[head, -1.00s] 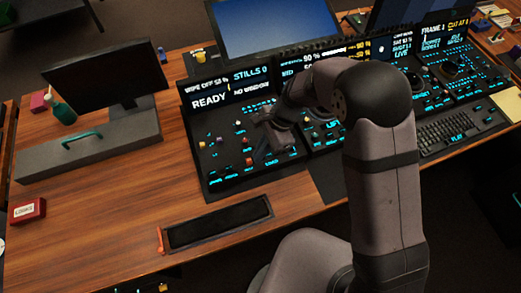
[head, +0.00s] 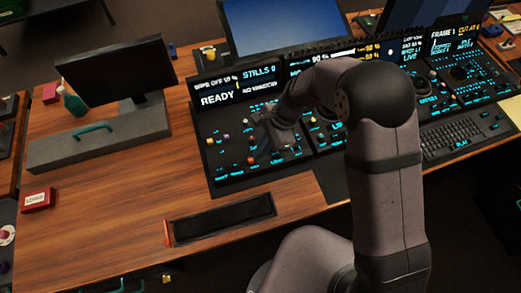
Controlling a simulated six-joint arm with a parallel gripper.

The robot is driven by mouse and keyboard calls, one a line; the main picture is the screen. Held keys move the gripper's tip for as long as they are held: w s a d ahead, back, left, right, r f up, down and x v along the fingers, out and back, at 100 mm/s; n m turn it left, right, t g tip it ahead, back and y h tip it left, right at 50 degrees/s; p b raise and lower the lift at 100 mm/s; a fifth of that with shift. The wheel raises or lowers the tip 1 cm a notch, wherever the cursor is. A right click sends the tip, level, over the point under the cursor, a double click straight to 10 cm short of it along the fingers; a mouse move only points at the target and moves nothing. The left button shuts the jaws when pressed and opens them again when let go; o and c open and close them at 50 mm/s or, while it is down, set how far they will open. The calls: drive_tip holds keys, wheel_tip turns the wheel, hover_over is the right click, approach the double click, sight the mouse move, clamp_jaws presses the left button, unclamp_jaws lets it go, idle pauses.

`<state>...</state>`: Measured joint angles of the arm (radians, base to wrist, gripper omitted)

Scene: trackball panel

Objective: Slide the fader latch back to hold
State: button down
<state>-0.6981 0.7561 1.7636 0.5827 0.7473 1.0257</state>
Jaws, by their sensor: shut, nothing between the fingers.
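The left section of the control panel (head: 222,165) is dark, with small coloured knobs and glowing cyan labels, below a screen reading READY. My gripper (head: 263,154) is over the right part of this section, pointing down at the controls. It is shut and empty. The fader latch cannot be told apart from the small controls here, and my gripper hides part of that area. I cannot tell whether the fingertips touch the panel.
A monitor (head: 118,72) stands on a grey base with a teal handle (head: 93,128) at the left. A green bottle (head: 72,102) is beside it. A red box (head: 38,200) lies at the front left. A dark tray (head: 222,218) lies in front of the panel. The wooden desk between is clear.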

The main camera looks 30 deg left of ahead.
drive_tip(key=p+v, duration=0.7)
drive_tip(key=v, duration=0.1)
drive_tip(key=shift+w+d+r, duration=0.2)
drive_tip(key=shift+d+r, duration=0.05)
drive_tip(key=shift+r, duration=0.05)
idle(0.3)
drive_tip(key=s+d+n+h, duration=0.2)
drive_tip(key=s+d+n, duration=0.3)
drive_tip(key=d+n, duration=0.25)
drive_tip(key=s+d+n+h, duration=0.2)
drive_tip(key=s+d+n, duration=0.3)
drive_tip(key=d, duration=0.4)
drive_tip(key=w+d+r+m+t, duration=0.1)
drive_tip(key=d+r, duration=0.4)
drive_tip(key=d, duration=0.2)
drive_tip(key=w+d+r+m+t, duration=0.1)
drive_tip(key=d+r+m+t, duration=0.1)
drive_tip(key=d+r, duration=0.3)
drive_tip(key=shift+w+d+r+y, duration=0.15)
drive_tip(key=shift+w+d+y, duration=0.25)
drive_tip(key=shift+d, duration=1.35)
